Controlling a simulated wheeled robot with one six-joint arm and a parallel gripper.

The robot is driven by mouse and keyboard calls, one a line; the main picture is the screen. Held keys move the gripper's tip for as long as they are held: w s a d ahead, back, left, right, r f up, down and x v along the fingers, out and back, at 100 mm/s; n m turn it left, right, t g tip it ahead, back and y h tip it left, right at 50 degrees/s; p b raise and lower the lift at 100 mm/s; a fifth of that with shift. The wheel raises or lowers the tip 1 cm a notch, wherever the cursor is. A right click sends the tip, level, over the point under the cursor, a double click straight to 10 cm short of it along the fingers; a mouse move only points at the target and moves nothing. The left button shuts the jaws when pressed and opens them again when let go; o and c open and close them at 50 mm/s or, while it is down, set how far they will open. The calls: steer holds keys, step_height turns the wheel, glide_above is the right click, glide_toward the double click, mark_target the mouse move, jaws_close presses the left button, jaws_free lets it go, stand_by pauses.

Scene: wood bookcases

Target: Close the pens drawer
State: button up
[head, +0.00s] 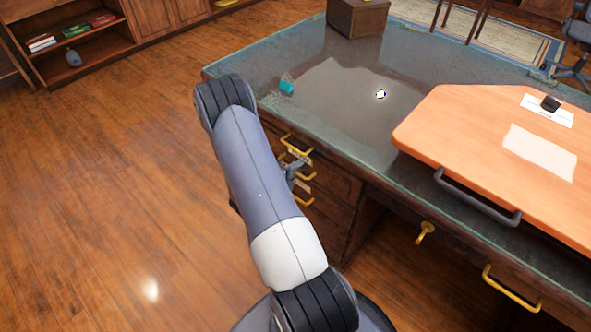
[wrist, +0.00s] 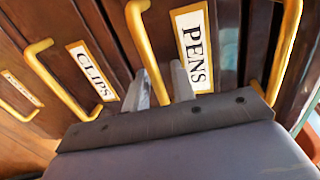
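The pens drawer (wrist: 223,40) fills the middle of the wrist view, with its white PENS label (wrist: 194,48) and a yellow bar handle (wrist: 138,35). My gripper (wrist: 163,85) is close to this drawer front. Its two grey fingers lie on either side of the handle's near end, with a narrow gap between them. I cannot tell if they press on the handle. In the head view my gripper (head: 295,170) is at the desk's drawer stack, partly behind my arm. How far the pens drawer stands out is not clear.
The CLIPS drawer (wrist: 87,70) with its handle (wrist: 52,80) is to the left, and another yellow handle (wrist: 286,45) is to the right. The glass-topped desk (head: 330,95) holds a teal cup (head: 287,87). Wooden floor left of the desk (head: 110,180) is clear.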

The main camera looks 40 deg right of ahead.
steer(key=v, duration=1)
steer(key=shift+a+p, duration=0.35)
steer(key=shift+a, duration=0.05)
steer(key=shift+s, duration=0.1)
steer(key=x, duration=0.8)
steer(key=shift+d+f+b, duration=0.25)
steer(key=shift+b, duration=0.05)
steer(key=shift+d, duration=0.1)
